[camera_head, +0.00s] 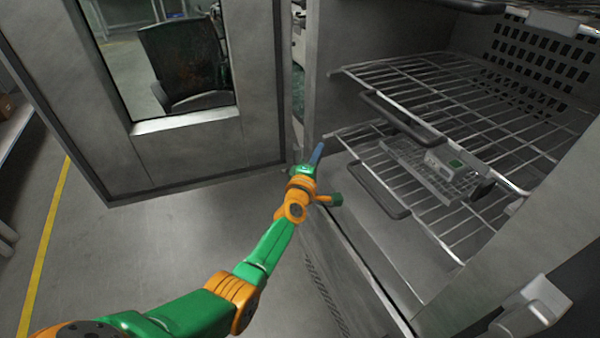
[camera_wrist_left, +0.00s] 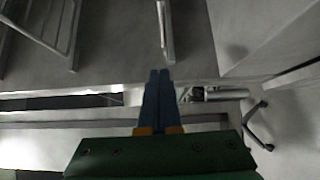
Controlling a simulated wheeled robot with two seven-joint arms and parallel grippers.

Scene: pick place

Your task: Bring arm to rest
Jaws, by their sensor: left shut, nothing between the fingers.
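My left arm, green and orange, comes in from the lower left in the head view. My left gripper (camera_head: 317,153) is at the front opening of a metal cabinet, near its left edge. In the left wrist view the two blue fingers of the gripper (camera_wrist_left: 159,75) are together with nothing between them. My right gripper is in neither view.
The windowed door (camera_head: 190,150) stands open at left. Grey floor (camera_head: 130,240) with a yellow line is clear.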

